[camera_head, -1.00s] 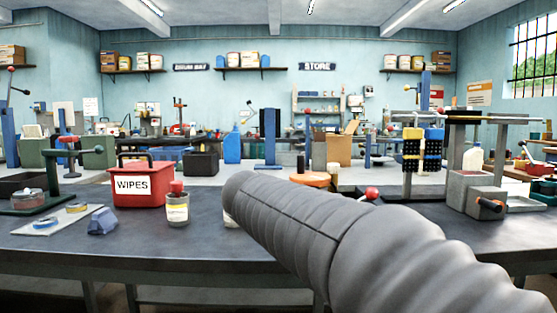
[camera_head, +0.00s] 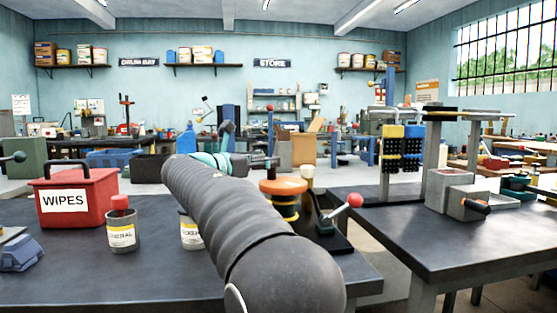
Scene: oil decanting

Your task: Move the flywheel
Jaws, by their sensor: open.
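I cannot pick out the flywheel with certainty. A round orange-topped piece (camera_head: 283,187) with a yellow band under it stands at the bench's rear edge, just right of my arm, and may be it. My grey ribbed arm crosses the middle of the camera view and hides part of the bench. Beyond its far end is a teal and grey shape, which seems to be my gripper (camera_head: 226,146). It is small and partly hidden by the arm. It looks open, with nothing seen in it, apart from the orange-topped piece and to its left.
A red WIPES box (camera_head: 75,197), a grey red-topped pot (camera_head: 122,226) and a labelled pot (camera_head: 191,230) stand on the dark bench (camera_head: 150,275). A red-knobbed lever (camera_head: 335,215) stands right of the arm. The right table (camera_head: 440,235) carries a grey block and a stand.

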